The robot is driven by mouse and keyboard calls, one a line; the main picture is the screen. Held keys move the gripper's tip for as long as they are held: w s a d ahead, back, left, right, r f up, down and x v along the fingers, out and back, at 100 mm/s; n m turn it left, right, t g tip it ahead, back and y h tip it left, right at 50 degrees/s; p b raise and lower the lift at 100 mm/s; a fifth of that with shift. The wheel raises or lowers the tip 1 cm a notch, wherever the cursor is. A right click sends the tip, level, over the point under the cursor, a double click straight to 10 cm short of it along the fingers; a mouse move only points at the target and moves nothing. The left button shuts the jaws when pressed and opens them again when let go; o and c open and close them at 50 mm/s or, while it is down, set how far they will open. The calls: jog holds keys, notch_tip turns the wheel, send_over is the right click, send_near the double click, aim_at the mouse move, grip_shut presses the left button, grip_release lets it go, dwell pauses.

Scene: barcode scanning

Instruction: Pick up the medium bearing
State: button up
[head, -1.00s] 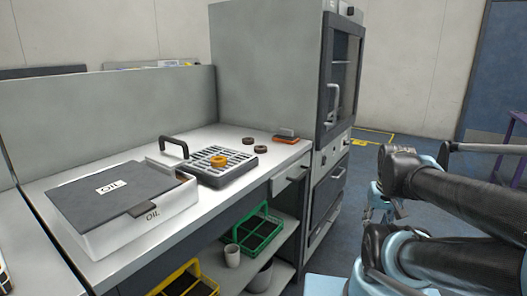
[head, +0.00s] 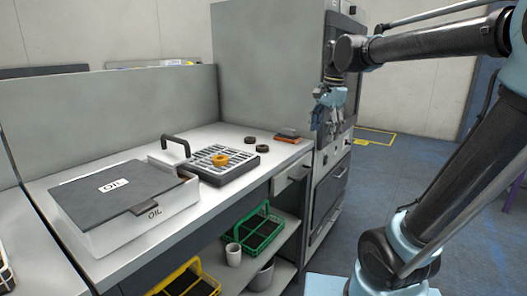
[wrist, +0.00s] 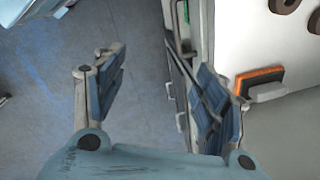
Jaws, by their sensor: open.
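Two dark ring-shaped bearings, one to the left (head: 250,140) and one to the right (head: 262,149), lie on the white worktop. A yellow-orange ring (head: 220,159) lies on the slotted tray (head: 240,170). I cannot tell for sure which is the medium bearing. The dark rings also show as brown rings, one (wrist: 283,5) and another cut off (wrist: 315,22), at the top right of the wrist view. My gripper (head: 323,130) is open and empty, pointing down to the right of the worktop. In the wrist view, my gripper (wrist: 163,75) is above the floor and the cabinet's edge.
An orange-and-grey block (head: 287,136) sits near the worktop's right end; it also shows in the wrist view (wrist: 262,84). A tall grey cabinet (head: 270,70) stands behind. A lidded oil box (head: 118,205) is at left. A green crate (head: 262,232) and cups are on the lower shelf.

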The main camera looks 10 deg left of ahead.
jog(key=w+a+r+m, duration=0.3)
jog(key=w+a+r, duration=0.15)
jog(key=a, duration=0.55)
jog(key=m+g, duration=0.1)
jog(key=m, duration=0.3)
send_over(263, 147)
jog(key=f, duration=0.7)
jog(key=shift+w+f, duration=0.35)
jog(key=shift+w, duration=0.05)
jog(key=shift+s+f, duration=0.1)
jog(key=shift+f, duration=2.7)
jog(key=c, duration=1.2)
